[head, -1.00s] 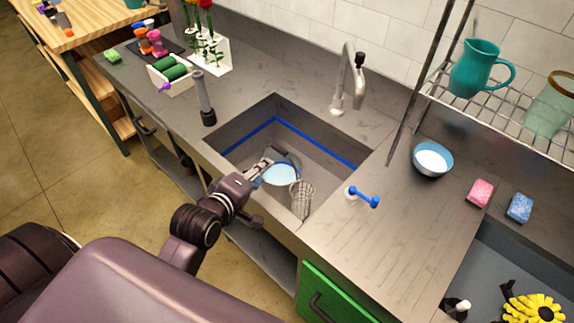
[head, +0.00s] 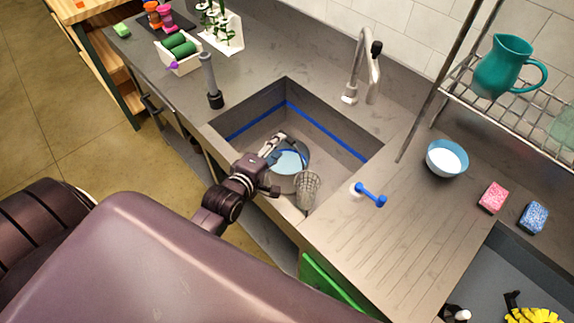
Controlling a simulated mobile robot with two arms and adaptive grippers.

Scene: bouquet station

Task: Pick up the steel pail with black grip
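A round steel pail (head: 303,171) with pale, whitish-blue contents stands in the sink basin (head: 248,112). Its black grip cannot be made out clearly. My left gripper (head: 274,146) reaches over the front of the sink, with its fingers at the pail's left rim. Whether the fingers are parted or closed on the pail's grip is too small to tell. My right gripper is not in view.
A mesh cup (head: 307,192) stands right beside the pail, toward the sink's front right corner. The faucet (head: 361,65) rises behind the basin. A blue-handled fitting (head: 372,196) and a bowl (head: 447,158) are on the counter to the right.

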